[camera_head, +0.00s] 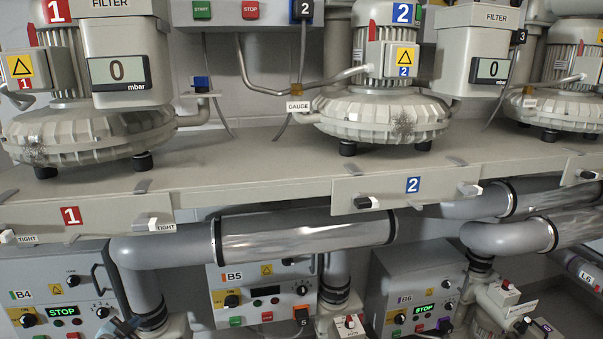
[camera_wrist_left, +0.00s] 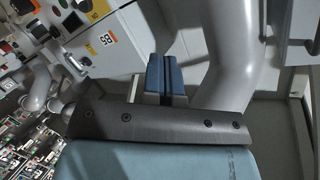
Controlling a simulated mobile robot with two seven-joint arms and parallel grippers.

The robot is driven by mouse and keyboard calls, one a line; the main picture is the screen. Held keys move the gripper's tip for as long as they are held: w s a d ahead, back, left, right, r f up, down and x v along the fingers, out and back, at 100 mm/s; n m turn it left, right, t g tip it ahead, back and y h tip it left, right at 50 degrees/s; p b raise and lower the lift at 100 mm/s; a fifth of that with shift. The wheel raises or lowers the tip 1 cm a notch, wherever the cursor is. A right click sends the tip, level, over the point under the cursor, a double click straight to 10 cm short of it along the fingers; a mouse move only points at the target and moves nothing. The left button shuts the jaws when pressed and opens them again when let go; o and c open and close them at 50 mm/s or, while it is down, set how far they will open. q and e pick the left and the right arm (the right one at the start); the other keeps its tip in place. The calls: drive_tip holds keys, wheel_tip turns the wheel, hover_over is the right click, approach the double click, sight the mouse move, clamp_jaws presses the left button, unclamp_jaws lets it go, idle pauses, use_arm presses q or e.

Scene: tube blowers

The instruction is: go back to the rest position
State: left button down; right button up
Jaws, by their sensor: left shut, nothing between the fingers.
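My left gripper (camera_wrist_left: 165,80) shows in the left wrist view with its two blue fingertips together and nothing between them. In the head view, a small part of it (camera_head: 123,328) shows at the bottom edge, below the grey pipe bend and between boxes B4 (camera_head: 60,300) and B5 (camera_head: 262,290). In the left wrist view, a thick grey pipe (camera_wrist_left: 232,60) stands just right of the fingers, and box B5 (camera_wrist_left: 108,40) is at upper left. I cannot tell the exact gap to the pipe. My right gripper is in neither view.
Blowers 1 (camera_head: 90,130) and 2 (camera_head: 385,115) stand on the grey shelf (camera_head: 260,165). Large pipes (camera_head: 300,238) run beneath it. Box B6 (camera_head: 415,290) is at lower right, near other small boxes. Room around the left gripper is narrow.

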use_arm(q)
drive_tip(key=s+d+f+g, duration=0.1)
drive_tip(key=s+d+f, duration=0.35)
drive_tip(key=s, duration=0.55)
drive_tip(key=s+d+f+g, duration=0.25)
drive_tip(key=s+d, duration=0.25)
drive_tip(key=s, duration=0.5)
drive_tip(key=s+d+r+n+g, duration=0.1)
drive_tip(key=s+d+r, duration=0.15)
drive_tip(key=s, duration=0.75)
drive_tip(key=s+d+r+g, duration=0.15)
drive_tip(key=s+d, duration=0.25)
drive_tip(key=s, duration=0.7)
drive_tip(key=w+d+r+n+t+h, duration=0.15)
drive_tip(key=d+n, duration=0.35)
drive_tip(key=d, duration=0.7)
wheel_tip(320, 180, up, 16)
drive_tip(key=p, duration=2)
drive_tip(key=shift+s+a+y, duration=0.25)
drive_tip(key=shift+a+y, duration=0.1)
drive_tip(key=shift+a, duration=0.05)
